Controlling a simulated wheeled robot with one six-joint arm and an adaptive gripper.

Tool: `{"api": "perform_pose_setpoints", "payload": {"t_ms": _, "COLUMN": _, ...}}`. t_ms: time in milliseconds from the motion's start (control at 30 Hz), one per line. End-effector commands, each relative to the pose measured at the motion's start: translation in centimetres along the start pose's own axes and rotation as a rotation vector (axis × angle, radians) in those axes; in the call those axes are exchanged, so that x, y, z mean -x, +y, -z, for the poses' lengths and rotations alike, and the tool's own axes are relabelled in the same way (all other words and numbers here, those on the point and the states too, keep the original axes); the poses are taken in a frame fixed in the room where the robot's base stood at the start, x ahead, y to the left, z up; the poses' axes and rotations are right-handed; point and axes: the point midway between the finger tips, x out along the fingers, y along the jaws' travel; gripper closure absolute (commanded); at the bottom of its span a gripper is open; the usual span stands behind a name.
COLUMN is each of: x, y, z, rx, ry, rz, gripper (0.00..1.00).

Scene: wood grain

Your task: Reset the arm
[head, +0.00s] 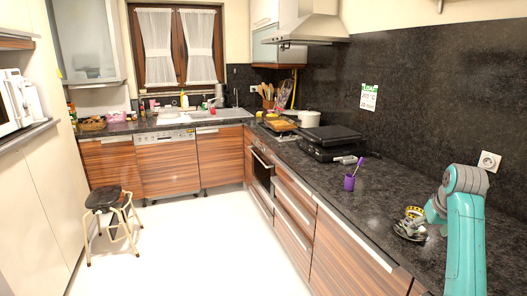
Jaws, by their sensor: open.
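My teal and grey arm (465,225) rises at the right edge of the head view and bends over at a grey joint. Its end reaches down and left over the dark counter. My gripper (409,233) appears as a small dark metallic shape beyond a yellow-and-white band at the arm's end. It is open, and I see nothing held in it. Its fingers are small, and I cannot tell how far above the counter they are.
A black grill (329,140) lies farther back. A wall with a socket (489,161) is behind my arm. A stool (108,205) stands on the otherwise open floor.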

Motion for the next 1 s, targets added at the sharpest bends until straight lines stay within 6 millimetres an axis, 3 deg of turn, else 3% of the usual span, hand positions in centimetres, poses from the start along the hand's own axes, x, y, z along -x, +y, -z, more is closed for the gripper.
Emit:
{"api": "perform_pose_setpoints", "payload": {"t_ms": 267, "x": -3.5, "y": -1.3, "z": -1.8, "rx": 0.001, "ry": 0.027, "rz": -0.002, "gripper": 0.09}}
{"api": "perform_pose_setpoints", "payload": {"t_ms": 567, "x": -9.3, "y": -3.9, "z": -5.7, "rx": 0.005, "ry": 0.081, "rz": -0.005, "gripper": 0.09}}
{"api": "perform_pose_setpoints", "payload": {"t_ms": 800, "x": -15.6, "y": -7.4, "z": -11.9, "rx": 0.009, "ry": 0.156, "rz": -0.007, "gripper": 0.09}}
{"api": "perform_pose_setpoints", "payload": {"t_ms": 1000, "x": -19.5, "y": -10.4, "z": -18.1, "rx": 0.014, "ry": 0.227, "rz": -0.008, "gripper": 0.09}}
